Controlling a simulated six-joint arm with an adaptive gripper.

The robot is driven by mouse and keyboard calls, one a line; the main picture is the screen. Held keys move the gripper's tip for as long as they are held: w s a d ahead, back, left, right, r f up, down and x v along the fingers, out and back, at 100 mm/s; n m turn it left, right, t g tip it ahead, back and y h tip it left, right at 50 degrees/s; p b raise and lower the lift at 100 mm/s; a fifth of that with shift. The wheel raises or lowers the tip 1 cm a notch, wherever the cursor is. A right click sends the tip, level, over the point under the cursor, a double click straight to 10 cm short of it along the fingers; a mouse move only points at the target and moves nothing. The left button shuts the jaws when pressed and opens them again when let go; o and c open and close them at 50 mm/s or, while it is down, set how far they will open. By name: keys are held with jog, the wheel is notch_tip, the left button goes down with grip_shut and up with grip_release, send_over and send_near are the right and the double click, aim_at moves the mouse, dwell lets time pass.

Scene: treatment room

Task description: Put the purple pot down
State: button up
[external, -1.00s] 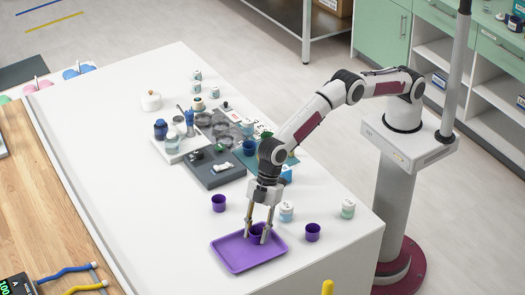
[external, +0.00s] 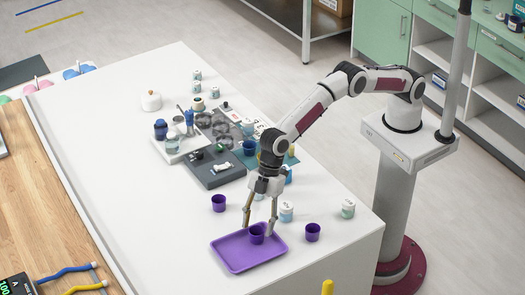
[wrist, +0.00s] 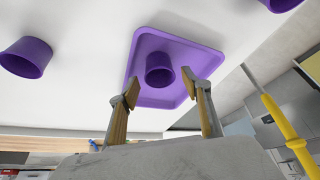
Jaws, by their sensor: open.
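A purple pot (external: 257,234) stands upright on the purple tray (external: 232,254), towards the tray's back right part. My gripper (external: 259,230) is open just above and around this pot, its fingers apart and clear of it. In the wrist view the pot (wrist: 159,70) sits on the tray (wrist: 207,62) beyond my two spread fingertips, with nothing between them. A second purple pot (external: 218,203) stands on the table behind the tray, and a third (external: 312,232) stands to the tray's right.
White-lidded jars (external: 286,212) and (external: 348,209) stand close behind my gripper and to its right. A dark grey tray (external: 214,172) with small items lies further back. The white table (external: 150,215) is clear to the left of the purple tray.

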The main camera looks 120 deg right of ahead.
jog(key=v, duration=0.9)
jog(key=shift+r, duration=0.15)
dwell(0.7)
jog(key=s+d+r+m, duration=0.1)
jog(key=s+d+r, duration=0.2)
jog(key=s+r, duration=0.4)
jog(key=s+d+r+m+h, duration=0.1)
jog(key=s+d+r, duration=0.2)
jog(key=s+r, duration=0.45)
jog(key=s+d+r+m, duration=0.1)
jog(key=s+d+r, duration=0.25)
jog(key=s, duration=0.65)
jog(key=s+d+f+m, duration=0.1)
jog(key=s+d+f, duration=0.1)
jog(key=s, duration=1.1)
jog(key=s+d+f+m+t+h, duration=0.1)
jog(key=s+d+f+m, duration=0.1)
jog(key=s, duration=1.2)
jog(key=shift+d+f, duration=0.15)
jog(key=shift+d, duration=0.65)
jog(key=shift+o, duration=0.7)
